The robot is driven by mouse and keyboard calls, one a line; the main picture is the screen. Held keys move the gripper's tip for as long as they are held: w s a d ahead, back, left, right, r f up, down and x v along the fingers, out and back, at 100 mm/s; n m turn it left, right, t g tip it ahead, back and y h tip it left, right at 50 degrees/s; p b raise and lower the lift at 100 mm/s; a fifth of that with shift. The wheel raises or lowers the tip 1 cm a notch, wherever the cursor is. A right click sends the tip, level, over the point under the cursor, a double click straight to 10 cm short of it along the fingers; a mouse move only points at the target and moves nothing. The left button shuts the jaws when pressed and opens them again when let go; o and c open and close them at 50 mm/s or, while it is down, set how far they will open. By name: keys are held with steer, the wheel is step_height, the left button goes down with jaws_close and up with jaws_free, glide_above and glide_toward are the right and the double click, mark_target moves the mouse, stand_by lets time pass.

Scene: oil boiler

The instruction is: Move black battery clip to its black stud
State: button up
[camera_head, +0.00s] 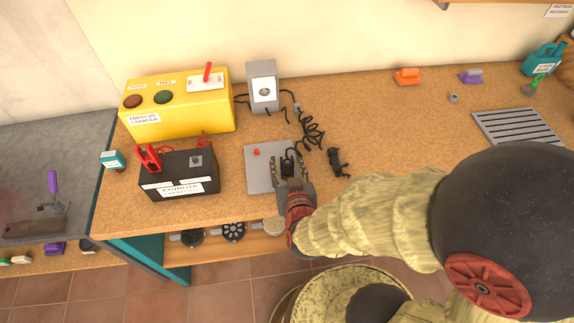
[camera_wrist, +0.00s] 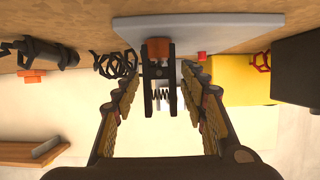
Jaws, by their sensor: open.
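The black battery clip (camera_head: 288,161) stands on a grey plate (camera_head: 259,178) at the bench's front. In the wrist view the clip (camera_wrist: 161,86) shows two dark arms and a spring. My gripper (camera_head: 289,173) is open, with one finger on each side of the clip; in the wrist view gaps show between the clip and both fingers (camera_wrist: 160,82). The black battery (camera_head: 180,178) stands to the left, with a dark stud (camera_head: 196,161) on its top right. A red clip (camera_head: 148,157) is on the battery's left end.
A yellow charger (camera_head: 178,105) stands behind the battery. A grey box (camera_head: 263,87) with coiled black cable (camera_head: 311,133) is behind the plate. A black handled object (camera_head: 338,162) lies right of it. The bench between battery and plate is clear.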

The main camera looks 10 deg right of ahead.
steer(key=shift+s, duration=0.15)
steer(key=v, duration=0.4)
steer(key=shift+a+r, duration=0.1)
steer(key=shift+v, duration=0.95)
steer(key=shift+s+r, duration=0.35)
steer(key=shift+s, duration=0.3)
steer(key=shift+v, duration=2.15)
steer(key=shift+f, duration=0.15)
